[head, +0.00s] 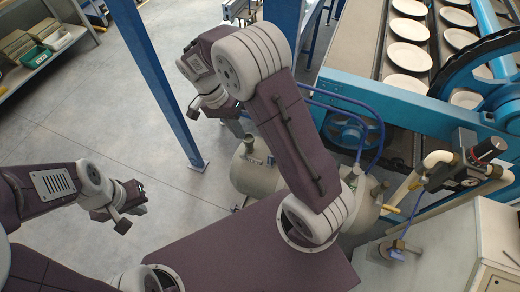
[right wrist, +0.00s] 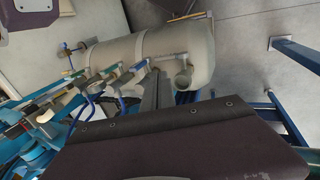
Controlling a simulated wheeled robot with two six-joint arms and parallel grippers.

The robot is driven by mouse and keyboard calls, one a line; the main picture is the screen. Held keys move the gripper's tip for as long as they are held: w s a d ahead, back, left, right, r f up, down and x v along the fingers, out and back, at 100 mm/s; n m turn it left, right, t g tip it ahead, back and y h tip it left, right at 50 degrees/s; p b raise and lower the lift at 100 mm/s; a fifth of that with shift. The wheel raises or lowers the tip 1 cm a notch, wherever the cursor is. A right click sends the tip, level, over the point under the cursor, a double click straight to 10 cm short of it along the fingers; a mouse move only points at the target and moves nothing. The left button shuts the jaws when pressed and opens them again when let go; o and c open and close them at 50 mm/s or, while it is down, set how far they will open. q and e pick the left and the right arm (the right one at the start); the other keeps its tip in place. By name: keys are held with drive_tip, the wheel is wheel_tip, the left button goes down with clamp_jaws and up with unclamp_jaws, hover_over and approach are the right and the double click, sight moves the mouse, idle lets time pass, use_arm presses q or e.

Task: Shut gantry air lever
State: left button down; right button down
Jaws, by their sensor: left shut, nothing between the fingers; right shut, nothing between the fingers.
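I cannot tell which lever is the gantry air lever. In the right wrist view a row of small valves with handles runs beside a beige tank (right wrist: 180,50); a green handle (right wrist: 67,95) and a pale one (right wrist: 134,67) show there. My left gripper (head: 132,203) is shut and empty at the lower left.
The blue post (head: 165,90) stands close to my right gripper. The beige tank (head: 250,170) is partly hidden behind my right arm. A pale cabinet (head: 480,245) stands lower right.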

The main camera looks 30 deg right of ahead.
sight(270, 162)
drive_tip(key=p+x, duration=0.1)
drive_tip(key=x, duration=0.8)
drive_tip(key=shift+w, duration=0.1)
drive_tip(key=shift+s+d+f+p, duration=0.2)
drive_tip(key=shift+s+d+p, duration=0.25)
drive_tip(key=shift+s+d, duration=0.1)
drive_tip(key=shift+s+d+f+p, duration=0.25)
drive_tip(key=shift+s+d+p, duration=0.2)
drive_tip(key=shift+s+d, duration=0.1)
drive_tip(key=shift+s+d+f, duration=0.1)
drive_tip(key=shift+s+d, duration=0.3)
drive_tip(key=shift+s, duration=0.1)
drive_tip(key=shift+w+a, duration=0.1)
